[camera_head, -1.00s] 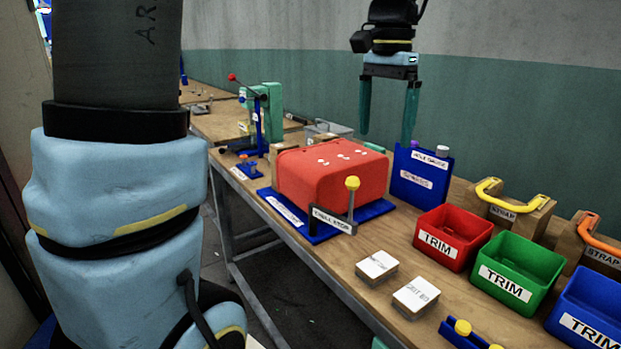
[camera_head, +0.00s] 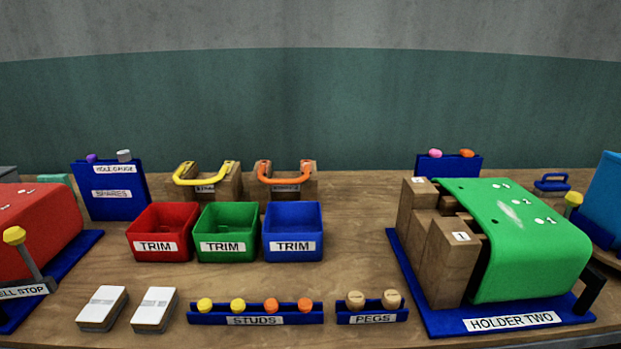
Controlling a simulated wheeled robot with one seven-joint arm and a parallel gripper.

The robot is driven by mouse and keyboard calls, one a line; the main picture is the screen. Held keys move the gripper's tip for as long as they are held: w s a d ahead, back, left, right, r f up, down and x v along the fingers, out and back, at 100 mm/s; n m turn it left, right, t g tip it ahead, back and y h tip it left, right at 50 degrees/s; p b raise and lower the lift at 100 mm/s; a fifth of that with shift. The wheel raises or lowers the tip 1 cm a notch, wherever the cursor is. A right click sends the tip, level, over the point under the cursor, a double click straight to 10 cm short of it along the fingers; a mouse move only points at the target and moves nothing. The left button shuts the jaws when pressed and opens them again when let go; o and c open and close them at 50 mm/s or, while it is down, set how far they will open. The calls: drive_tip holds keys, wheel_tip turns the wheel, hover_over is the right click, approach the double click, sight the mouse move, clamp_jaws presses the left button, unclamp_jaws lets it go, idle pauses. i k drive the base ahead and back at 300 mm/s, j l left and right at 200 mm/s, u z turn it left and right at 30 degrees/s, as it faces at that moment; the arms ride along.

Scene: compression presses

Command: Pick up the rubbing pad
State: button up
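Two small blocks with pale tops and brown-grey sides lie at the front left of the bench, a left block (camera_head: 102,307) and a right block (camera_head: 154,309). They lie flat, side by side with a narrow gap. Their tops bear faint lettering that I cannot read; they look like rubbing pads, but no label confirms it. A small blue piece with a handle-like loop (camera_head: 551,183) lies at the back right, and I cannot tell what it is. My gripper is not in view now.
Red (camera_head: 162,232), green (camera_head: 227,232) and blue (camera_head: 293,232) TRIM bins stand behind the pads. A STUDS rack (camera_head: 255,319) and PEGS rack (camera_head: 372,317) lie to their right. HOLDER TWO (camera_head: 512,321) carries a green cover (camera_head: 530,245). Bare bench (camera_head: 355,225) shows mid-right.

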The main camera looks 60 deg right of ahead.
sight(101, 312)
drive_tip(key=z, duration=2.9)
drive_tip(key=k+j+u, duration=0.2)
drive_tip(key=j, duration=0.2)
drive_tip(key=k+j+u, duration=0.25)
drive_tip(key=j, duration=0.2)
